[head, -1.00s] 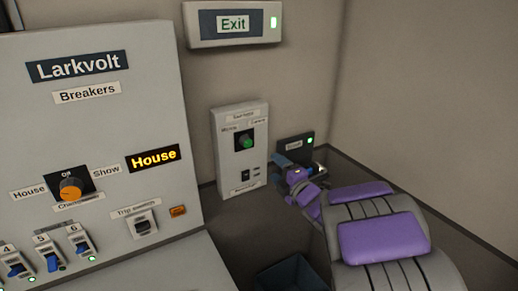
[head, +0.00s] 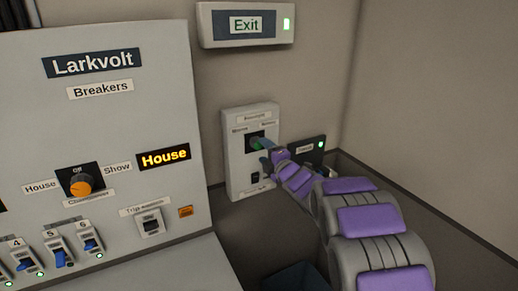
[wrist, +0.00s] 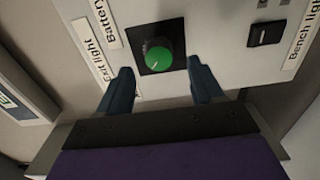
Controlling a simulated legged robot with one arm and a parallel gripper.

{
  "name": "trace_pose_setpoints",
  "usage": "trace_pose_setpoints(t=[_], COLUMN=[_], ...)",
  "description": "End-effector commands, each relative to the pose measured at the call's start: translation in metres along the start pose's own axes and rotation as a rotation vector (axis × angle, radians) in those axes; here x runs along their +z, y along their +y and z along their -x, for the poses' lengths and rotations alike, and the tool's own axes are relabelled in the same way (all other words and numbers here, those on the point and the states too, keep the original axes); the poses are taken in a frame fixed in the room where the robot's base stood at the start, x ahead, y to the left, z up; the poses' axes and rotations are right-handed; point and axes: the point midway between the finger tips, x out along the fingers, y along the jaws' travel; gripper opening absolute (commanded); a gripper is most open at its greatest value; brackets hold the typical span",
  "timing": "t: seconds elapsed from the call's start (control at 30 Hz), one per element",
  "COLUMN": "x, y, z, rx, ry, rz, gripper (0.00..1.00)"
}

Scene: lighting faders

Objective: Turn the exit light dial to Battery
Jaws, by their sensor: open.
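The exit light dial (wrist: 160,54) is a round green knob on a black square plate in the wrist view. The labels "Battery" (wrist: 103,20) and "Exit light" (wrist: 86,52) lie to its left there. Its pointer direction is too unclear to read. The dial sits on a pale wall box (head: 237,171) in the head view, where my gripper hides the knob. My gripper (wrist: 159,68) is open, with one blue finger on each side of the dial's lower part in the wrist view. I cannot tell whether they touch it. My gripper (head: 262,151) also shows in front of the box in the head view.
A bench light switch (wrist: 267,34) shares the box. The Exit sign (head: 246,25) above has a lit green lamp. The Larkvolt breaker panel (head: 110,140) stands left.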

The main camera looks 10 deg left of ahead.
Motion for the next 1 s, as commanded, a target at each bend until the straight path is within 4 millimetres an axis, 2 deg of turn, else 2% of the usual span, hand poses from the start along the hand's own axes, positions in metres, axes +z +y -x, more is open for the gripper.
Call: trace_pose_setpoints(t=[0.1,0.33,0.5,0.8,1.0], x=[-0.001,-0.001,0.001,0.001,0.001], y=[-0.003,0.0,-0.001,0.0,0.0], z=[-0.018,-0.039,-0.047,-0.048,-0.048], rx=[-0.002,0.001,-0.001,-0.001,-0.001], ry=[0.001,0.001,-0.002,-0.002,-0.002], rz=[-0.002,-0.001,-0.001,0.0,0.0], gripper=[0.66,0.66,0.66,0.66,0.48])
